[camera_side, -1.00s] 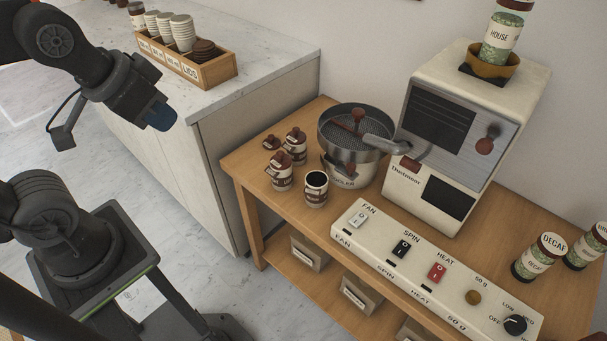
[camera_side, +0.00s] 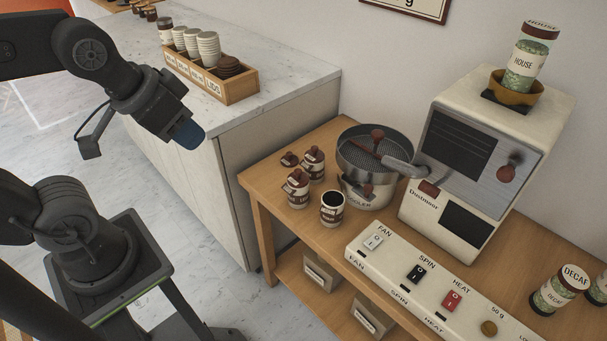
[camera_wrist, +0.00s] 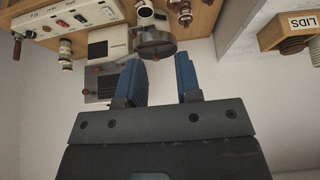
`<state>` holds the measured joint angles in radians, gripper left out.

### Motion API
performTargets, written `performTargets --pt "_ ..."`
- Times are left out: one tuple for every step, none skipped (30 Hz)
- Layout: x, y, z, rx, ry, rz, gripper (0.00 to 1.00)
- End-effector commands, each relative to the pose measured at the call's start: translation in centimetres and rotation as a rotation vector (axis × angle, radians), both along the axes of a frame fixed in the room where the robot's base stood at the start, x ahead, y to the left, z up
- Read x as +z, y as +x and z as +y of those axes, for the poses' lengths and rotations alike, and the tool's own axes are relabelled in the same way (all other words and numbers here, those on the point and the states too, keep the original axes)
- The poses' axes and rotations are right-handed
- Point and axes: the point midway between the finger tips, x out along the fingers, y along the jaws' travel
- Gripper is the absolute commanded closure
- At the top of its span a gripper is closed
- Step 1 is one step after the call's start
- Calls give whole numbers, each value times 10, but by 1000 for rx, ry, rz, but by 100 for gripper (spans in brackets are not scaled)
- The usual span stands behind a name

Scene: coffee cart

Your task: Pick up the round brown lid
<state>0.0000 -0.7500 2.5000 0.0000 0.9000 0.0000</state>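A small round brown lid (camera_side: 289,159) with a pale label lies loose on the wooden table, beside two brown-and-white lidded jars (camera_side: 313,163) (camera_side: 297,188). An open jar (camera_side: 332,208) with dark contents stands in front of them. Stacked brown round lids (camera_side: 228,67) also sit in the tray's end marked LIDS and show in the wrist view (camera_wrist: 293,44). My gripper (camera_side: 188,134) is in the air left of the table, in front of the counter, well apart from all lids. In the wrist view its blue fingers (camera_wrist: 161,68) are apart with nothing between them. The loose lid is not clear there.
The marble counter (camera_side: 290,72) holds a wooden tray (camera_side: 241,89) with stacked cups. On the table are a round metal cooler (camera_side: 365,190), a roaster (camera_side: 420,215) and a switch panel (camera_side: 395,262). Canisters (camera_side: 558,288) stand at the right. Open floor lies below my gripper.

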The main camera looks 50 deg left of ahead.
Motion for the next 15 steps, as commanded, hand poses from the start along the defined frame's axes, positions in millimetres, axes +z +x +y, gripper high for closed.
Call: performTargets --pt "0 0 0 0 0 0 64" --pt "0 0 0 0 0 0 61" --pt "0 0 0 0 0 0 57" --pt "0 0 0 0 0 0 54" --pt "0 0 0 0 0 0 51" --pt "0 0 0 0 0 0 48" --pt "0 0 0 0 0 0 48" --pt "0 0 0 0 0 0 48" --pt "0 0 0 0 0 0 48" --pt "0 0 0 0 0 0 48" --pt "0 0 0 0 0 0 48" --pt "0 0 0 1 0 0 48" --pt "0 1 0 2 0 1 48" --pt "1 3 1 8 0 2 48" --pt "1 7 2 17 0 5 48"
